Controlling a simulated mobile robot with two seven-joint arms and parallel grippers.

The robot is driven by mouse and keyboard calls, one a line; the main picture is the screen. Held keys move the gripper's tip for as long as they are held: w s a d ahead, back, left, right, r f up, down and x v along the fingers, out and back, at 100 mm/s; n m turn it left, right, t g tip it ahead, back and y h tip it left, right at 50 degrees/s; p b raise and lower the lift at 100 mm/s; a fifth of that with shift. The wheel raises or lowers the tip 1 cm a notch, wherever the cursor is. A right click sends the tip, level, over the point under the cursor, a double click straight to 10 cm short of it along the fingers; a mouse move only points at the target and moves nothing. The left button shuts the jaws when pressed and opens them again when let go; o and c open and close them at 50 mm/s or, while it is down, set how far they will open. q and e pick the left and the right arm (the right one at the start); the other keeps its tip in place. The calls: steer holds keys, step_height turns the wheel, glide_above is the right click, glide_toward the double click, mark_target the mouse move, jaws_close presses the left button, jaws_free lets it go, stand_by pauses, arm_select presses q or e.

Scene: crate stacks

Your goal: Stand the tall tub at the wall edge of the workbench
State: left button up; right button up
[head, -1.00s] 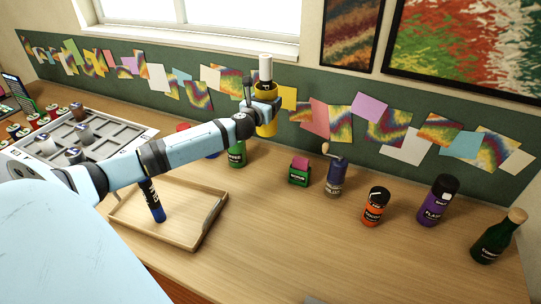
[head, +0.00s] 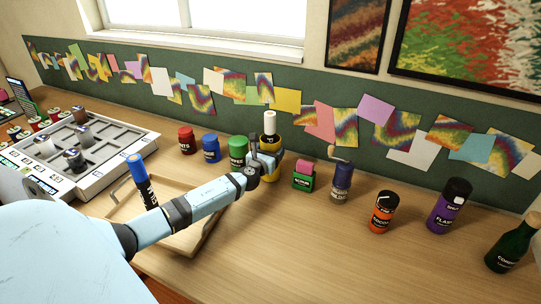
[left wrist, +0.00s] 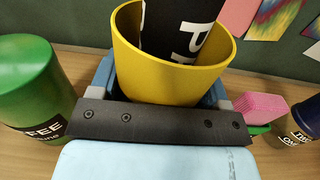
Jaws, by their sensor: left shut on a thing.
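The tall tub (head: 271,178) is yellow and upright, with a black, white-topped item (head: 269,121) standing in it. My left gripper (head: 266,160) is shut on the tub, its fingers around the side. In the left wrist view the yellow tub (left wrist: 165,84) fills the middle, between the fingers, and the black item (left wrist: 180,25) shows white letters. The tub is near the wall edge of the workbench (head: 330,250), between a green tub and a pink and green block. I cannot tell whether its base touches the bench. My right gripper is not in view.
Left of it stand the green tub (head: 238,150), a blue tub (head: 211,149) and a red one (head: 187,141). Right of it are the block (head: 303,177), a grinder (head: 340,184) and an orange jar (head: 381,213). A wooden tray (head: 190,242) lies in front. Bench front right is clear.

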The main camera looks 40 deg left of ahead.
arm_select(q)
steer(key=shift+f, duration=0.3)
steer(key=o, duration=0.9)
steer(key=shift+r, duration=0.1)
steer(key=shift+r, duration=0.3)
steer(key=v, duration=1.2)
steer(key=shift+f+p, duration=0.1)
steer(key=shift+p, duration=0.2)
